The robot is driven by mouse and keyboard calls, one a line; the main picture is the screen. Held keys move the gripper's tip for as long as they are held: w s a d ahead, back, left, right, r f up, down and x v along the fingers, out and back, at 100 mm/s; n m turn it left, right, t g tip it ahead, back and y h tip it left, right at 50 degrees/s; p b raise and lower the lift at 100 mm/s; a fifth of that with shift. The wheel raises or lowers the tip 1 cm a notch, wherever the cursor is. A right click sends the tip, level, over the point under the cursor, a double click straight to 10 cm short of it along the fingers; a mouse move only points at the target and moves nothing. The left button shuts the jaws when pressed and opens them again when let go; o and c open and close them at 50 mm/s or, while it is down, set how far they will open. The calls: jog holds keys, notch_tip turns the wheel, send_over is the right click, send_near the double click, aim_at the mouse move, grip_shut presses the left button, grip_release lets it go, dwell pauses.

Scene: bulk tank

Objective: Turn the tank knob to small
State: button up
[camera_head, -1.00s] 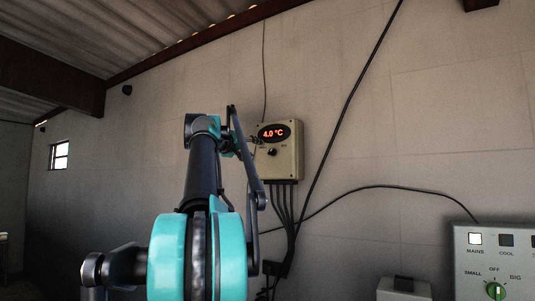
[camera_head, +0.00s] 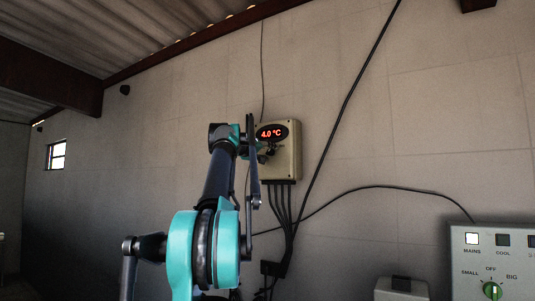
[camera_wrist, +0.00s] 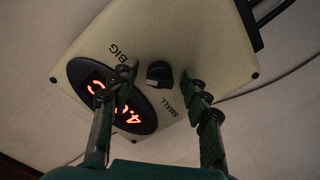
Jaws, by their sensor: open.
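The wall box (camera_head: 291,166) is beige with a red 4.0 °C display (camera_head: 271,134); it fills much of the wrist view (camera_wrist: 215,50). Its black knob (camera_wrist: 159,73) sits between the labels BIG (camera_wrist: 119,49) and SMALL (camera_wrist: 169,106), seen turned in the wrist view. I cannot tell which way the knob points. My gripper (camera_wrist: 160,77) is open, with one finger on each side of the knob in the picture; no contact shows, and the depth gap is unclear. In the head view my gripper (camera_head: 267,150) is in front of the box and hides its knob.
A grey-green panel (camera_head: 520,270) at the lower right has a green knob (camera_head: 491,290) with SMALL, OFF and BIG labels, and a lit MAINS lamp (camera_head: 472,239). Several cables (camera_head: 284,210) hang below the wall box. A pale box (camera_head: 402,290) stands at the bottom.

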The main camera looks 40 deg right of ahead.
grip_shut()
jog(key=shift+n, duration=0.5)
jog(key=n, duration=0.3)
jog(key=shift+n, duration=0.4)
jog(key=n, duration=0.5)
jog(key=shift+n, duration=0.3)
jog(key=n, duration=0.5)
jog(key=shift+n, duration=2.3)
